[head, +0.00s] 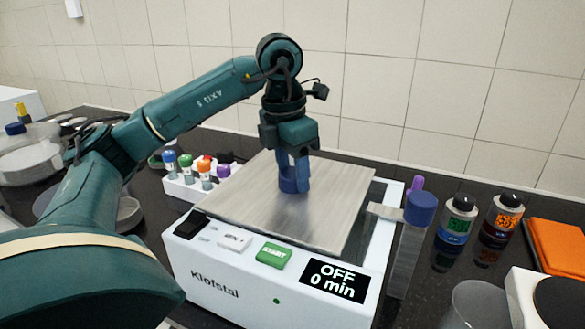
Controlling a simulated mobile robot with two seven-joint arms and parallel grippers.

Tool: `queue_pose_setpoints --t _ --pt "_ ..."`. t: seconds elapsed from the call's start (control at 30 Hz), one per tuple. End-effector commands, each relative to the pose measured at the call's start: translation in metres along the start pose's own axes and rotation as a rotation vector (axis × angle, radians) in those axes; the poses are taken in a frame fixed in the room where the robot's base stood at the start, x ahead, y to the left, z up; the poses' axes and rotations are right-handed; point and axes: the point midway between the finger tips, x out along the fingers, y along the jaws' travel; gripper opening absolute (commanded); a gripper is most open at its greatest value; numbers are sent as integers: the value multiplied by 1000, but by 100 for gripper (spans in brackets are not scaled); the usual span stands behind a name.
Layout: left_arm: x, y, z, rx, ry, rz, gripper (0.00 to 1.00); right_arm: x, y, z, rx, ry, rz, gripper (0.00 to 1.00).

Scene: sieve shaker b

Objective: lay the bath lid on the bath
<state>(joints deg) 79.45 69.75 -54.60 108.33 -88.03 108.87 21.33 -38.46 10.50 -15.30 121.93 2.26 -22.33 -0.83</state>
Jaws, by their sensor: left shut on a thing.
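The bath lid (327,212) is a flat brushed-metal plate with a blue knob (287,181). My left gripper (294,184) points down and is shut on the knob. The lid is over the top of the bath (228,285), a white box marked Klofstal. It sits somewhat to the left and turned against the bath's rim. My right gripper is out of view.
A white rack (187,190) of coloured-cap tubes stands close to the bath's left. A blue-capped tube (410,245) is at its right side. Two dark bottles (457,222) and an orange case (557,248) stand further right. A tiled wall (450,95) is behind.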

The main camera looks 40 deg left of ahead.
Motion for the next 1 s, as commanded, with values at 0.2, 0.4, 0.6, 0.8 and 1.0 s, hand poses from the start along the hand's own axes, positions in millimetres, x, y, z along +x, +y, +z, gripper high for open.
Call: queue_pose_setpoints --t 0.2,0.4,0.6,0.8,1.0 --pt "1 0 0 0 -2 0 12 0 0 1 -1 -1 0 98" --pt "1 0 0 0 -2 0 12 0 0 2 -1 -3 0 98" --pt "3 0 0 0 -2 0 12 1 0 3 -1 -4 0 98" --pt "7 0 -1 1 -2 0 12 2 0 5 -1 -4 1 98" --pt "7 0 -1 1 -2 0 12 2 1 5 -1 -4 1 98"
